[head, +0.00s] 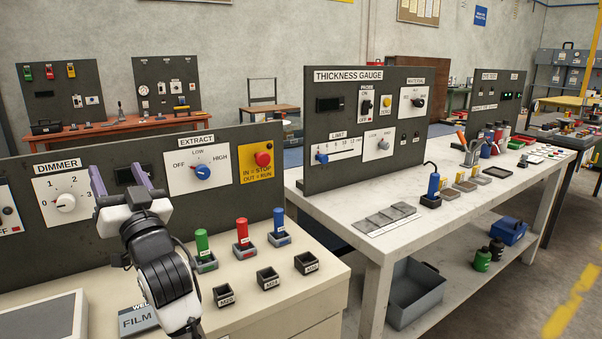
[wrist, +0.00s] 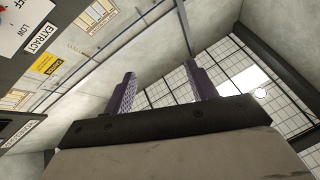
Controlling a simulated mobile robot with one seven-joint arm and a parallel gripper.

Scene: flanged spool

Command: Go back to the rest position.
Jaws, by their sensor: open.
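My gripper (head: 119,182) is raised in front of the left panel in the head view, between the dimmer dial (head: 65,202) and the extract dial (head: 201,171). Its two purple fingers stand apart and point upward, with nothing between them. In the wrist view my gripper (wrist: 163,88) is also open and empty, with the wall and gridded windows behind it. The dark panel (head: 100,155) lies behind the fingers in the head view. I cannot tell whether the fingers touch anything there, but they look clear of it in the wrist view.
Green (head: 202,243), red (head: 242,233) and blue (head: 279,222) handles stand in holders right of my arm. Empty black holders (head: 268,278) sit in front. A white bench (head: 340,227) with a thickness gauge panel (head: 350,150) stands to the right. Floor (head: 530,270) is open beyond it.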

